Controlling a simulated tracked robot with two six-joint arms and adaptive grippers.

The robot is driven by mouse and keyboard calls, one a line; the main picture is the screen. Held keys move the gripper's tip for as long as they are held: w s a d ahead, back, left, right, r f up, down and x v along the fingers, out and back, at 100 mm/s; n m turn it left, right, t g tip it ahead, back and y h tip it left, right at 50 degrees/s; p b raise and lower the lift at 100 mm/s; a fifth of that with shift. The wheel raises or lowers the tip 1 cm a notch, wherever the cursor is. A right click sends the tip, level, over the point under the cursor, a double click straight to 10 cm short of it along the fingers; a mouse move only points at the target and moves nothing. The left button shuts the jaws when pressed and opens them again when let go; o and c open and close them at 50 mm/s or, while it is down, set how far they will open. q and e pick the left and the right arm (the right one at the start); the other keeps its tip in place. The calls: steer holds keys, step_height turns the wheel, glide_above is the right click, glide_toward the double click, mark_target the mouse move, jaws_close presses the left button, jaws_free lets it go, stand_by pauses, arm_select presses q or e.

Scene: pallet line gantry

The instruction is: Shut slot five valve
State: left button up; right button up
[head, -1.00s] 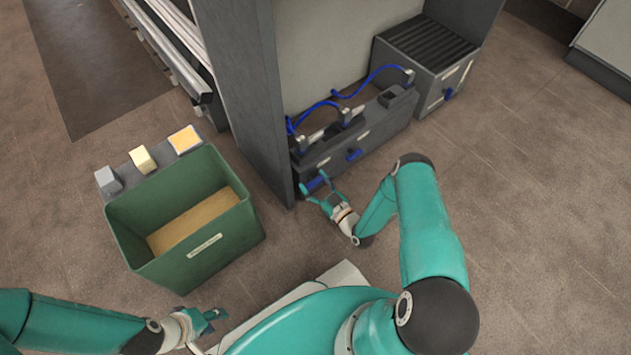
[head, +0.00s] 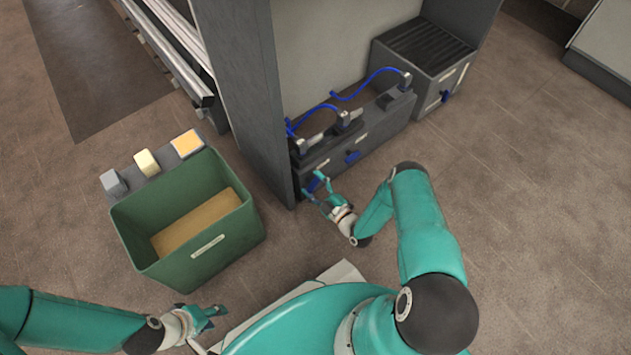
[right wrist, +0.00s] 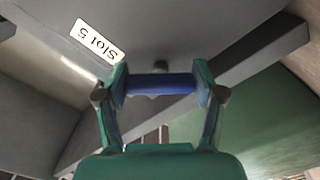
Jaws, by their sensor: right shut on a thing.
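The slot five valve handle (right wrist: 160,84) is a blue bar on a dark grey face, beside a white "Slot 5" label (right wrist: 97,40) in the right wrist view. My right gripper (right wrist: 158,85) is shut on this bar, with one finger at each end. In the head view the same gripper (head: 315,184) is at the near left end of the low dark unit (head: 375,134), and its fingers partly hide the handle. My left gripper (head: 219,318) looks open and empty, low in front of the green bin.
A second blue handle (head: 352,157) is farther along the unit, and another (head: 446,96) is on the grey box behind. Blue hoses (head: 360,86) run above. A dark upright post (head: 246,100) stands close left of my right gripper. A green bin (head: 180,262) stands at left.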

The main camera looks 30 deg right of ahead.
steer(key=n+p, duration=0.1)
steer(key=n, duration=0.3)
steer(key=shift+n+p, duration=0.3)
steer(key=shift+s+a+f+n+p, duration=0.1)
steer(key=shift+n+p, duration=0.2)
steer(key=shift+n, duration=0.65)
steer(key=shift+a+n+p, duration=0.1)
steer(key=shift+n+p, duration=0.2)
steer(key=shift+n, duration=0.65)
steer(key=o, duration=1.1)
steer(key=shift+o, duration=0.3)
steer(key=shift+d, duration=0.1)
